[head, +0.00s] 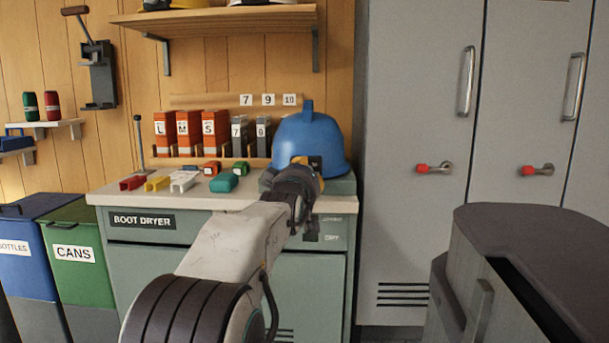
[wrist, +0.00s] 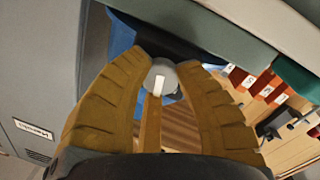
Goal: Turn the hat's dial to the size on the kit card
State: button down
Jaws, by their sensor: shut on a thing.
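The blue hat (head: 309,138) stands on a grey-green block at the right end of the counter; part of it shows in the wrist view (wrist: 121,38). My gripper (head: 309,172) is at the hat's front lower edge and hides part of it. The dial's size numbers cannot be read. I cannot make out which card is the kit card.
Several small coloured pieces, including a teal one (head: 224,182), lie left of the hat on the counter (head: 140,198). Orange and grey binders (head: 190,130) stand behind. Number cards (head: 268,100) hang above. Grey lockers (head: 415,120) stand right; a dark-topped unit (head: 530,240) is nearer.

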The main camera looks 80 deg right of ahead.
jog(key=shift+m, duration=2.3)
jog(key=shift+w, duration=0.1)
jog(key=c, duration=0.9)
grip_release()
jog(key=shift+o, duration=0.2)
jog(key=a, duration=1.2)
jog(key=shift+w+r, duration=0.15)
jog(key=shift+r, duration=0.1)
